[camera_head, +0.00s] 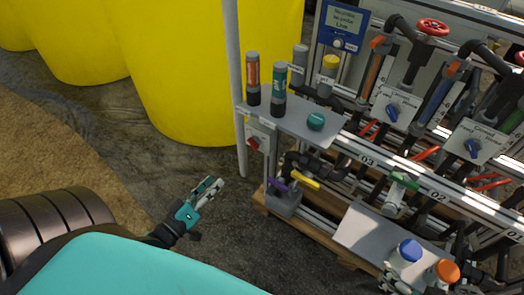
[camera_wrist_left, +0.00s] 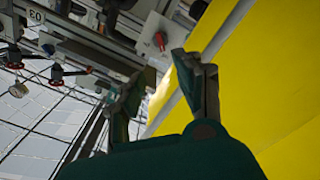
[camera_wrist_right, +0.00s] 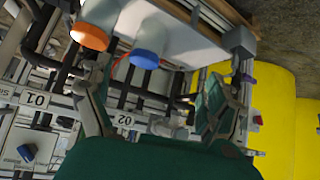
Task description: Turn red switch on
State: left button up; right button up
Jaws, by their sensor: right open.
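The red switch (camera_head: 253,142) is a red rotary knob on a pale box at the left end of the skid, below the small shelf. It also shows in the left wrist view (camera_wrist_left: 160,41), above and between the fingertips. I cannot tell its setting. My left gripper (camera_head: 213,186) is open and empty, to the left of and below the switch, apart from it; it also shows in the left wrist view (camera_wrist_left: 160,72). My right gripper (camera_wrist_right: 153,88) is open and empty, near the front of the skid by the blue-capped bottle (camera_wrist_right: 145,58).
The small shelf (camera_head: 310,127) holds several capped bottles. A lower shelf (camera_head: 375,238) stands near the blue and orange caps. Yellow tanks (camera_head: 185,75) stand behind. Pipes and a purple-handled valve (camera_head: 277,185) lie below the switch. The floor left of the skid is clear.

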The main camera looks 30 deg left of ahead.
pick_arm(q)
jog(key=b, duration=0.2)
send_near(254, 143)
jog(key=w+b, duration=0.1)
jog(key=w, duration=0.7)
jog(key=shift+d+f+b, duration=0.2)
jog(key=shift+b, duration=0.15)
pick_arm(e)
jog(key=w+a+r+t+y, duration=0.1)
jog(key=w+a+r+t, duration=0.1)
jog(key=r+t, duration=0.3)
jog(key=w+a+r+t+y, duration=0.2)
jog(key=w+r+t, duration=0.3)
jog(key=r, duration=0.4)
jog(key=shift+r+n, duration=0.25)
jog(key=shift+n, duration=0.05)
pick_arm(q)
jog(key=shift+w, duration=0.1)
grip_shut()
